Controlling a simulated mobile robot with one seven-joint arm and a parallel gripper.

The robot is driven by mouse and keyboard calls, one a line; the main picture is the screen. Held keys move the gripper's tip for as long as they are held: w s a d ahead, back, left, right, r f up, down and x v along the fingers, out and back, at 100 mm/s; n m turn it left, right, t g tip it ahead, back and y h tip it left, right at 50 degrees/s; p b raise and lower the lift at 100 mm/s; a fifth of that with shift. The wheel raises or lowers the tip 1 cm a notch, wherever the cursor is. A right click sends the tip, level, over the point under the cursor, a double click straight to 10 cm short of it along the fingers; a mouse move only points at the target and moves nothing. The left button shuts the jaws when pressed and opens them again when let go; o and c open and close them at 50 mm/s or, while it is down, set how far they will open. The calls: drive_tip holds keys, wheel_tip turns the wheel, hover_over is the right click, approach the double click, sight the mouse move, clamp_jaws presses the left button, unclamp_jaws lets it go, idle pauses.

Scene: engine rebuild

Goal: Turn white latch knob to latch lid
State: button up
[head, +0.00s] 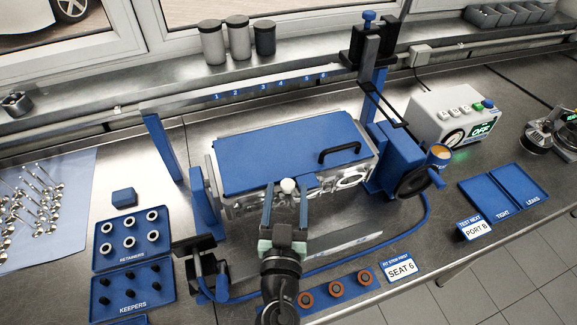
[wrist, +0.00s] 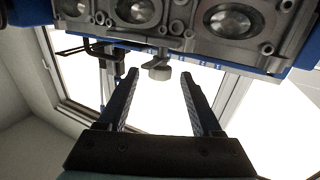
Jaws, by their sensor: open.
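The white latch knob (head: 288,186) is at the front edge of the blue lid (head: 270,150), which lies flat over the metal engine head (head: 245,208). My gripper (head: 286,190) is in front of the engine head, with the knob showing between its fingertips. In the wrist view the knob (wrist: 159,68) hangs beyond and between the two dark fingers of my gripper (wrist: 158,75), which are wide apart and empty. I cannot tell whether either finger touches the knob. A black handle (head: 340,152) stands on the lid's right part.
A blue stand with a crank wheel (head: 413,182) is right of the engine head. Blue trays of retainers (head: 128,262) and keepers (head: 100,312) lie left. Orange-brown rings (head: 336,289) sit on a strip in front. A blue hose (head: 425,222) crosses the bench.

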sight(288, 179)
drive_tip(key=w, duration=0.6)
drive_tip(key=shift+d, duration=0.25)
drive_tip(key=shift+s, duration=0.1)
clamp_jaws()
